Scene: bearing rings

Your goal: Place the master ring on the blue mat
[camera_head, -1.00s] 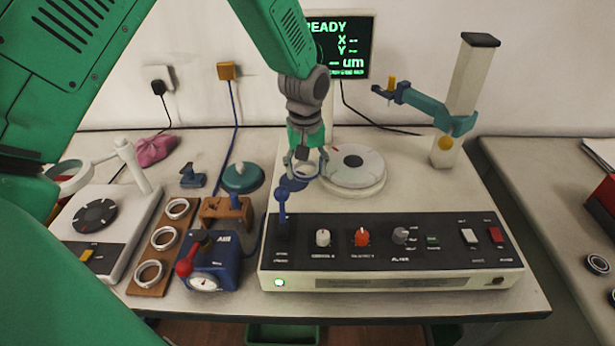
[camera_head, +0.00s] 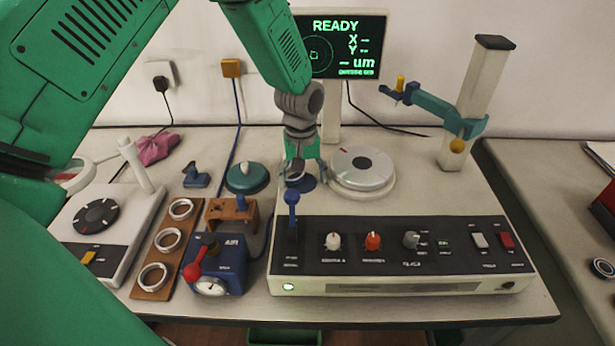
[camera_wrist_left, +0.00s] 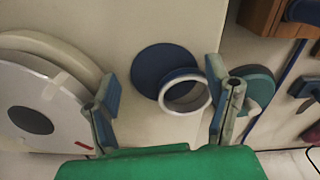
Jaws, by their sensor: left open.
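The master ring (camera_wrist_left: 184,94), pale with a blue band, lies over the edge of the round blue mat (camera_wrist_left: 163,67) in the left wrist view, partly on it and partly beyond it. Whether it lies fully flat I cannot tell. In the head view the ring (camera_head: 294,172) is partly hidden by my fingers, and the mat (camera_head: 304,184) shows below them. My left gripper (camera_head: 304,170) is open above the mat, left of the turntable. In the wrist view its fingers (camera_wrist_left: 166,98) stand apart around the ring, which is nearer the right finger. My right gripper is not in view.
The round turntable (camera_head: 361,168) stands just right of my gripper. A teal-lidded pot (camera_head: 247,178) and a wooden block (camera_head: 231,212) stand left. A wooden board (camera_head: 152,280) holds three rings. A probe column (camera_head: 478,100) stands right.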

